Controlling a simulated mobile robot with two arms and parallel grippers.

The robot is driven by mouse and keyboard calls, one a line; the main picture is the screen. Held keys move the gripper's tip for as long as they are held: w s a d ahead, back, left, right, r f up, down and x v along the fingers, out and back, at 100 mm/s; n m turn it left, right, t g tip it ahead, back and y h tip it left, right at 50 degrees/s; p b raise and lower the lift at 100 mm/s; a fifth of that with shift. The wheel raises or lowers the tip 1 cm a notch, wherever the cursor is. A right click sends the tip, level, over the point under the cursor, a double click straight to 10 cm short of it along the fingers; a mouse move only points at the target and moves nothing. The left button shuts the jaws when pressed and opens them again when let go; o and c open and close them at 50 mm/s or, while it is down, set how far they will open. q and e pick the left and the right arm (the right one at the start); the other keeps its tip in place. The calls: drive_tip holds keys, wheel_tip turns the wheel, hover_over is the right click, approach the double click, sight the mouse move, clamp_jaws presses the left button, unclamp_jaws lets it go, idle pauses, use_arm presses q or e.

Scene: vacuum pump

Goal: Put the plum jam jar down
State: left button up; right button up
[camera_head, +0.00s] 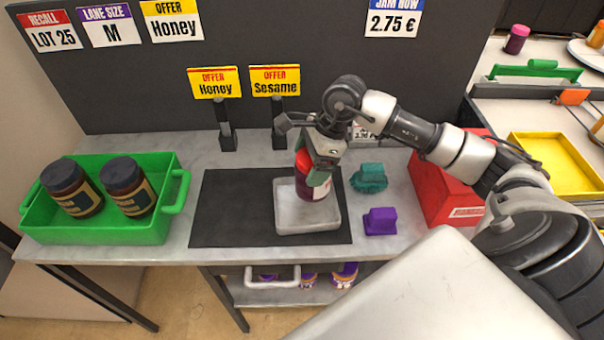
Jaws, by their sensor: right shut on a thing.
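The jar looks upright, over or in a shallow light grey tray (290,222). The fingers hide part of the lid and side. I cannot tell whether the jar's base touches the tray floor. The tray rests on a black mat (225,210) on the grey table. My left gripper is not in view.
A green crate (110,230) with two dark jars stands at the left. A teal block (368,178), a purple block (380,221) and a red box (445,190) are right of the tray. Two yellow sign stands (225,115) (278,115) stand behind. The mat's left half is clear.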

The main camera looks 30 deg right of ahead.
sight(303, 181)
drive_tip(key=shift+w+a+f, duration=0.15)
drive_tip(key=shift+a+f, duration=0.5)
drive_tip(key=shift+a, duration=0.25)
drive_tip(key=shift+f+p, duration=0.3)
drive_tip(key=shift+p, duration=0.1)
wheel_tip(303, 181, down, 2)
drive_tip(key=shift+f+p, duration=0.2)
drive_tip(key=shift+p, duration=0.3)
drive_tip(key=shift+f, duration=0.35)
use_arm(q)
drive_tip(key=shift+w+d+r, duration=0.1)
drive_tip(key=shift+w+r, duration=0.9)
use_arm(e)
drive_tip(key=shift+f, duration=0.1)
drive_tip(key=o, duration=0.9)
drive_tip(key=shift+f, duration=0.1)
drive_tip(key=shift+c, duration=0.2)
drive_tip(key=shift+o, duration=1.4)
